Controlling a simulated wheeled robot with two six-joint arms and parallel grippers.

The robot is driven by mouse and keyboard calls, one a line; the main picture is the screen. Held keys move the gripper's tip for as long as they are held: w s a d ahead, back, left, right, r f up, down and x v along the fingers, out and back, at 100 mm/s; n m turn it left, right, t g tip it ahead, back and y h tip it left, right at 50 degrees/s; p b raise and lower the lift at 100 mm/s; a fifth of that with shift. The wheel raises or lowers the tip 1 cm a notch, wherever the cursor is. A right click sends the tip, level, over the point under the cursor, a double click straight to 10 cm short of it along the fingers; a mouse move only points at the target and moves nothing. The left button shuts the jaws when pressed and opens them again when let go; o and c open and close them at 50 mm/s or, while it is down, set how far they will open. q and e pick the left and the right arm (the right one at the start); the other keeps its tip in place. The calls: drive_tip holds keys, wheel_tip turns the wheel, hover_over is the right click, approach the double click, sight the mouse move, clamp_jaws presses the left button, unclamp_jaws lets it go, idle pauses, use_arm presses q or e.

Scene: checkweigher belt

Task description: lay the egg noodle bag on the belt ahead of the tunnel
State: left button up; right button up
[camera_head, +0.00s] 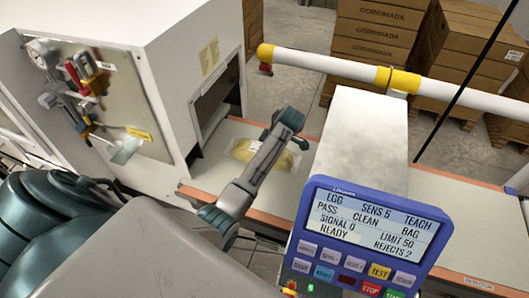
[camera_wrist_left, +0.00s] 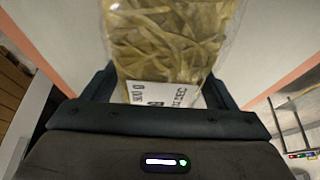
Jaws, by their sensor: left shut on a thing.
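The egg noodle bag (camera_head: 244,150), a clear bag of yellow noodles, is over the pale belt (camera_head: 217,168), just to the right of the tunnel opening (camera_head: 213,103). My left gripper (camera_head: 284,138) reaches across the bag and hides part of it. In the left wrist view the bag (camera_wrist_left: 170,45) sits between the two fingers of my left gripper (camera_wrist_left: 160,88), with its white printed label nearest the palm. The gripper is shut on it. I cannot tell whether the bag's underside touches the belt. My right gripper is not in view.
The white tunnel housing (camera_head: 130,30) stands left, with tools on its side panel. A blue display panel (camera_head: 370,235) and a pale box-shaped housing (camera_head: 362,140) stand right of the bag. A white and yellow rail (camera_head: 330,65) runs behind the belt. Cartons (camera_head: 375,40) are stacked beyond.

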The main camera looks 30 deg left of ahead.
use_arm(q)
drive_tip(key=shift+f, duration=0.35)
drive_tip(key=shift+f, duration=0.1)
drive_tip(key=o, duration=1.5)
drive_tip(key=shift+c, duration=0.2)
drive_tip(key=shift+d, duration=0.1)
